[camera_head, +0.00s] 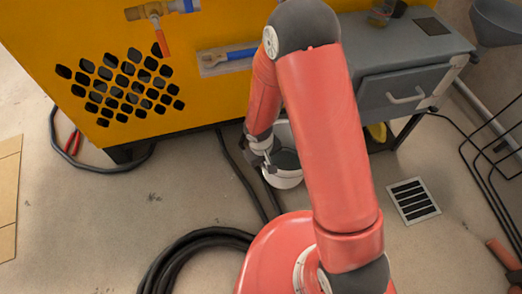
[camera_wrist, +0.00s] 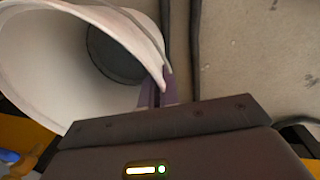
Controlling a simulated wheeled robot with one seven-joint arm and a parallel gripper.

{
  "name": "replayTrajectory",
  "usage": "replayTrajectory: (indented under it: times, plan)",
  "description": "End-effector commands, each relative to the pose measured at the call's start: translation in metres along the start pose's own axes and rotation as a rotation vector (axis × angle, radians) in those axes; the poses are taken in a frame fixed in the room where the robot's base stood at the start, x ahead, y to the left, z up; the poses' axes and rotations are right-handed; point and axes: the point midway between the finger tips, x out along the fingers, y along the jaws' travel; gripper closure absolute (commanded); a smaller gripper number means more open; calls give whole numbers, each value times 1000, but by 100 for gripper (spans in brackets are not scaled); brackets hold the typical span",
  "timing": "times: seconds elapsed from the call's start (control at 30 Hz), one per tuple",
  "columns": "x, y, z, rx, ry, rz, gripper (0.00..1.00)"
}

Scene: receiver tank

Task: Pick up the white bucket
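The white bucket (camera_head: 286,180) stands on the floor in the head view, in front of the yellow machine and partly hidden behind my arm. Its inside is grey at the bottom. My gripper (camera_head: 266,165) is at the bucket's left rim. In the wrist view the bucket (camera_wrist: 60,70) fills the upper left with its mouth toward the camera. My gripper's dark fingers (camera_wrist: 160,90) are close together with the bucket's rim between them. Whether the bucket's base touches the floor is hard to tell.
A grey workbench (camera_head: 400,90) with a drawer is at right. Black hoses (camera_head: 195,240) lie on the floor at left of the bucket. A floor drain grate (camera_head: 413,200) is at right.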

Motion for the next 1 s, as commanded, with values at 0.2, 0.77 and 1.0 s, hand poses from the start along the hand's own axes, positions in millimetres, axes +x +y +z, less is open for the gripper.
replayTrajectory:
  times: [0.2,0.77,1.0]
  plan:
    - [0,-20,58,-5,-1,3,100]
    - [-5,-35,110,1,0,1,100]
    - [-4,-35,111,2,1,1,100]
